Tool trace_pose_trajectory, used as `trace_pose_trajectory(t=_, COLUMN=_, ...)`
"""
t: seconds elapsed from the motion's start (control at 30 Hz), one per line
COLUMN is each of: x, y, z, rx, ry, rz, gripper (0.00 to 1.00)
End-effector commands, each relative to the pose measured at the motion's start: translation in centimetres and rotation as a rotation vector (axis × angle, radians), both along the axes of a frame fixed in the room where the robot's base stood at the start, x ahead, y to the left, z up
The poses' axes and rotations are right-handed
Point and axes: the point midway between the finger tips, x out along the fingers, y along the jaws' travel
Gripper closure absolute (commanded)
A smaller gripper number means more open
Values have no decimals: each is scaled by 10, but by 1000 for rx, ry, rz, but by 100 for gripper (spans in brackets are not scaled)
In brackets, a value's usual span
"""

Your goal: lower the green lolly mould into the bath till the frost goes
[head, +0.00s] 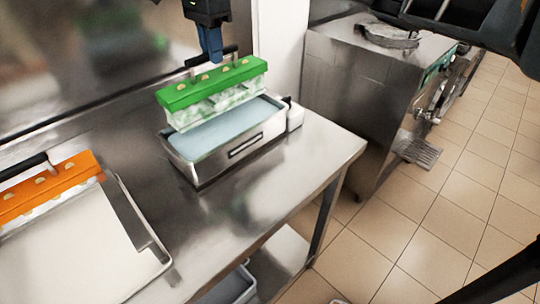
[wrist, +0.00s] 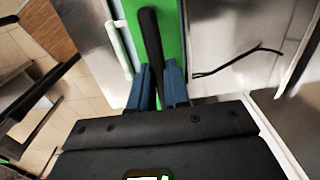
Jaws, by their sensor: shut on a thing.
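The green lolly mould (head: 213,83) hangs over the steel bath (head: 238,147) in the head view. White, frosty-looking patches show on its lower side. Pale blue liquid (head: 226,130) fills the bath. The mould looks level and above the liquid; its lower edge overlaps the bath's back rim in the picture. My gripper (head: 216,60) is shut on the mould's black handle (head: 228,51). In the wrist view my blue fingers (wrist: 159,82) close around the handle (wrist: 151,32), with the green top (wrist: 171,35) beneath.
A steel machine (head: 365,85) stands right of the table. Bare steel table (head: 240,205) lies before the bath.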

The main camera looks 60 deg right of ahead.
Motion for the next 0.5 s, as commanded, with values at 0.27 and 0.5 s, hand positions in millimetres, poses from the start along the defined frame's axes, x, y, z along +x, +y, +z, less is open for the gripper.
trace_pose_trajectory(t=0.27, x=0, y=0, z=0, rx=0, ry=-1, rz=0, gripper=100)
trace_pose_trajectory(t=0.5, x=0, y=0, z=-3, rx=0, ry=-1, rz=-1, gripper=100)
